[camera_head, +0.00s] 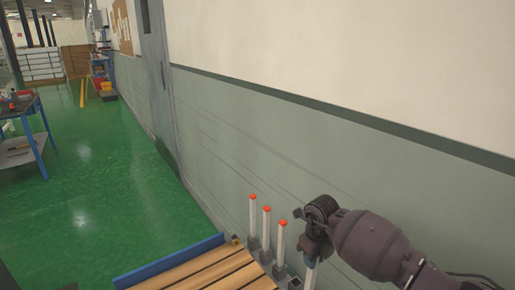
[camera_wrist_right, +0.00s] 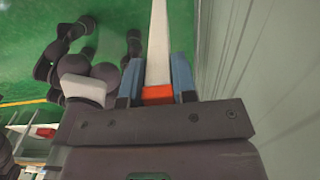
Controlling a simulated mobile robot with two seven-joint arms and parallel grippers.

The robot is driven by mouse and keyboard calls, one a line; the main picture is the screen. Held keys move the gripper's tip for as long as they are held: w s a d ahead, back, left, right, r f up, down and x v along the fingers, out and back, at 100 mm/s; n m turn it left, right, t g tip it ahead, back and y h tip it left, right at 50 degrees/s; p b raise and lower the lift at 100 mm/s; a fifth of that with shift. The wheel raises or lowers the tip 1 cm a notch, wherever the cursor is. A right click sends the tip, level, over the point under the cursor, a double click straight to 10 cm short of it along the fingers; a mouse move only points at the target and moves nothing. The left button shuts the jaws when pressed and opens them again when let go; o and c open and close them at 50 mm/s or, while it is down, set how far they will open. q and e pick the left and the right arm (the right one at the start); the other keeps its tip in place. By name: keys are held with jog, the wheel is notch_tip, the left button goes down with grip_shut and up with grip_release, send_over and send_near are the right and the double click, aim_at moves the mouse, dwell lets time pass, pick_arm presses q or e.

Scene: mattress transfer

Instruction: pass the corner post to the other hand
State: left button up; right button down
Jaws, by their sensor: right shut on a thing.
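My right gripper (camera_head: 312,254) is at the lower right of the head view, near the wall. It is shut on a white corner post (camera_head: 310,277). In the right wrist view the blue fingers (camera_wrist_right: 157,88) close on both sides of the orange end of the corner post (camera_wrist_right: 158,45), and the white shaft runs away from them. Several similar posts stand upright to the left of the gripper: one white post with an orange tip (camera_head: 253,220) and two more (camera_head: 267,232) (camera_head: 281,246). My left gripper is not seen in either view.
A wooden slatted surface (camera_head: 195,272) with a blue edge (camera_head: 170,261) lies at the bottom. The grey-green wall (camera_head: 300,150) runs close along the right. A blue workbench (camera_head: 22,125) stands at the far left. The green floor (camera_head: 110,190) between is clear.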

jog(key=shift+a+r, duration=0.2)
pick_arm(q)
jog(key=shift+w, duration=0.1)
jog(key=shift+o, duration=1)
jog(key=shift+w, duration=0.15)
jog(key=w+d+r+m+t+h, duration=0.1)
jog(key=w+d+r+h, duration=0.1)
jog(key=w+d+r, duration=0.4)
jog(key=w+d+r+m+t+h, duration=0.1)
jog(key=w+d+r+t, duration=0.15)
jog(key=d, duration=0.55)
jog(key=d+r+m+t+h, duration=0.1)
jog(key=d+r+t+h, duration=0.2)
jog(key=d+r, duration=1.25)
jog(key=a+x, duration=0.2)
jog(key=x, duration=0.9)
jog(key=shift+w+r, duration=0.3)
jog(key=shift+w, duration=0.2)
pick_arm(e)
jog(key=s+a+r+n, duration=0.4)
jog(key=s+a+r, duration=0.2)
jog(key=r, duration=0.5)
jog(key=s+a+r+n, duration=0.4)
jog(key=s+a+r, duration=0.2)
jog(key=r, duration=0.5)
jog(key=shift+s+a, duration=0.35)
jog(key=shift+a, duration=0.75)
